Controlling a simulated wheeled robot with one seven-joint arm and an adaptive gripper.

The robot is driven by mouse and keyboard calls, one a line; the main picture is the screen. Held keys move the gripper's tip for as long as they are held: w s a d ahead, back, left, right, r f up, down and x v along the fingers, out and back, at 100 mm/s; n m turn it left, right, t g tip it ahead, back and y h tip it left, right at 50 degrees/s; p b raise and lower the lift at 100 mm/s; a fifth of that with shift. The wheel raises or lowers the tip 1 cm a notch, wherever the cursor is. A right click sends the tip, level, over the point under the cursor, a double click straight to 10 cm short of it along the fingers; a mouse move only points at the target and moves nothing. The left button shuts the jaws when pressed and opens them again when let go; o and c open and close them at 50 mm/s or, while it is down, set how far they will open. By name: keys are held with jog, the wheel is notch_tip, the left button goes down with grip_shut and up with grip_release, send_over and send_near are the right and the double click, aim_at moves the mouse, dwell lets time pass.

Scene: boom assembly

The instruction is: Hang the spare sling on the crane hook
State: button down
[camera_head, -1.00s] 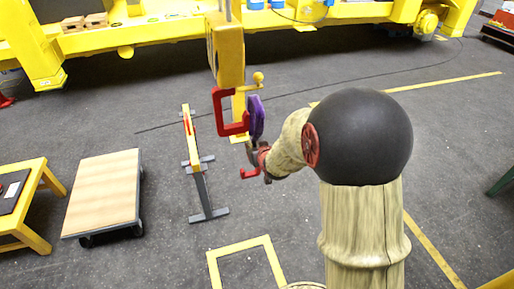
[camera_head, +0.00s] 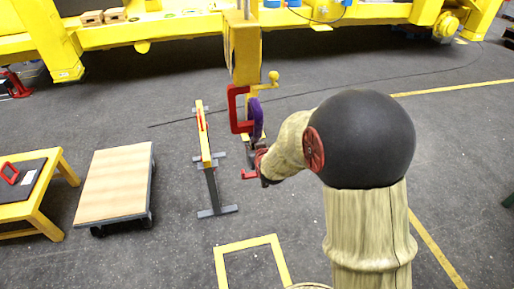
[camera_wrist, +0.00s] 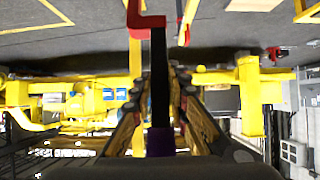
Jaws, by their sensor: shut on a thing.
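The yellow crane block (camera_head: 242,52) hangs at upper middle in the head view. My gripper (camera_head: 260,150) is shut on the sling's lower part, partly hidden by my wrist. In the wrist view, my fingers (camera_wrist: 160,95) flank a dark strip (camera_wrist: 158,75), with purple at its near end and a red part (camera_wrist: 145,20) at its far end.
A yellow-and-grey stand (camera_head: 207,155) is left of the hook. Farther left are a wooden-topped cart (camera_head: 115,182) and a yellow table (camera_head: 45,205). A yellow floor frame (camera_head: 250,243) lies in front.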

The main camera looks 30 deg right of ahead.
jog(key=shift+w+a+f+b, duration=0.15)
jog(key=shift+a+f+b, duration=0.3)
jog(key=shift+f+b, duration=0.25)
jog(key=shift+w+a+f+b, duration=0.2)
jog(key=shift+a+f+b, duration=0.3)
jog(key=shift+f, duration=0.35)
jog(key=shift+w+a+f+b, duration=0.15)
jog(key=shift+a+f+b, duration=0.25)
jog(key=shift+f+b, duration=0.35)
jog(key=shift+s+f, duration=0.1)
jog(key=shift+f, duration=0.05)
jog(key=c, duration=1.7)
grip_release()
jog(key=shift+o, duration=0.2)
jog(key=v, duration=1.2)
jog(key=shift+a+f, duration=0.1)
jog(key=shift+f, duration=0.1)
